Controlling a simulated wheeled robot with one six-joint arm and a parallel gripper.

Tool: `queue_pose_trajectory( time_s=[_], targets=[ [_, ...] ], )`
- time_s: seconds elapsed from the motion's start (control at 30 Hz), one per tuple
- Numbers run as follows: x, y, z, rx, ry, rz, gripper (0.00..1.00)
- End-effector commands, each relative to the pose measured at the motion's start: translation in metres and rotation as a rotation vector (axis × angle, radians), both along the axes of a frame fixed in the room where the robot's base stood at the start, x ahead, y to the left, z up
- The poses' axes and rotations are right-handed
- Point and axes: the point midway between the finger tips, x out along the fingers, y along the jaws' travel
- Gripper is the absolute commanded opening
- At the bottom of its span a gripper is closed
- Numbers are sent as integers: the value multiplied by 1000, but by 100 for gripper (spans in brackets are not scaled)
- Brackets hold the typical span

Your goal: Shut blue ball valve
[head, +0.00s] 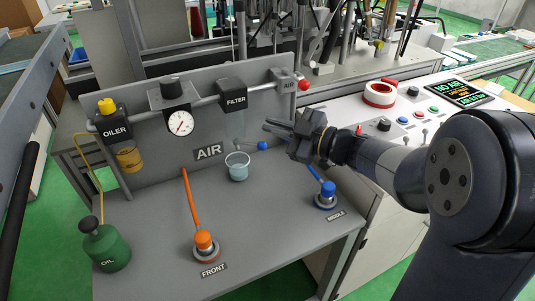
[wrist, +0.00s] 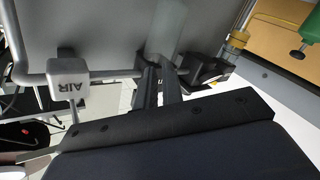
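The valve labelled MIDDLE has a blue cap (head: 328,190) on a grey base at the right of the grey bench, with a blue lever (head: 314,171) slanting up-left. My gripper (head: 267,125) is above the bench, pointing left, above and apart from both blue parts. Its two dark fingers show in the wrist view (wrist: 161,85) with a narrow gap and nothing visible between them. Neither blue part shows in the wrist view.
An orange lever valve (head: 204,241) labelled FRONT and a green oil can (head: 104,246) stand on the bench. A pipe with the oiler (head: 113,121), gauge (head: 180,123), filter (head: 233,98) and red-ended AIR valve (head: 303,86) crosses the panel behind. A control panel (head: 350,120) lies right.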

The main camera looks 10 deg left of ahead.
Motion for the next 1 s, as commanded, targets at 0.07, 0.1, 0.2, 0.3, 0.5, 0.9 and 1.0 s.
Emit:
queue_pose_trajectory(
  time_s=[0.07,0.1,0.2,0.3,0.5,0.9,1.0],
  targets=[
    [-21,-16,-16,-86,-141,-46,1],
    [-31,-23,-21,-134,-212,-66,0],
    [-55,-39,-34,-253,-374,-109,0],
    [-76,-51,-47,-361,-506,-140,0],
    [-99,-63,-63,-495,-655,-167,0],
    [-83,-40,-71,-514,-680,-163,0],
    [-72,-27,-73,-515,-679,-164,0]
  ],
)
